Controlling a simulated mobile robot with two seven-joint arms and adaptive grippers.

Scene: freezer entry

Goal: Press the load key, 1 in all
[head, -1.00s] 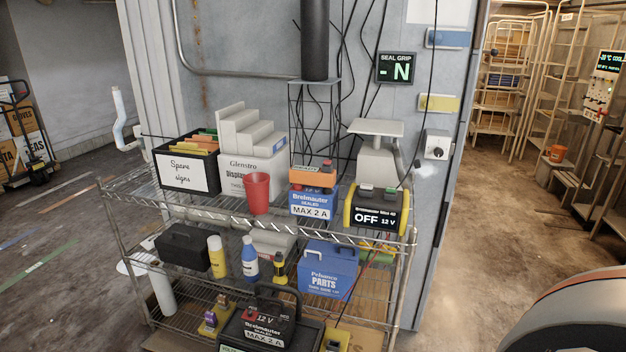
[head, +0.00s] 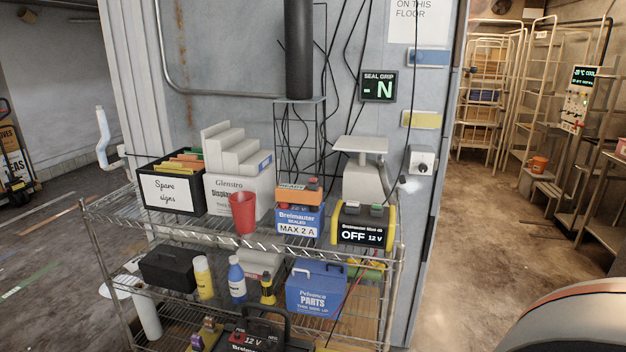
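An orange tester (head: 298,194) sits on a blue and white battery (head: 299,221) marked MAX 2 A on the rack's upper shelf. Its small display seems to read READY, and a dark red knob or key (head: 313,184) stands on its top right. Right of it is a black and yellow charger (head: 363,224) showing OFF 12 V, with a grey key (head: 351,208) and a green key (head: 376,209) on top. No label reading "load" is legible, so I cannot tell which is the load key. Neither of my grippers is in view.
A red cup (head: 242,212), a sign box (head: 172,188) and a stepped stand (head: 236,150) share the wire rack's (head: 200,222) upper shelf. A grey pedestal (head: 362,180) stands behind the charger. A wall display (head: 378,86) shows "- N". Open floor (head: 470,230) lies right.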

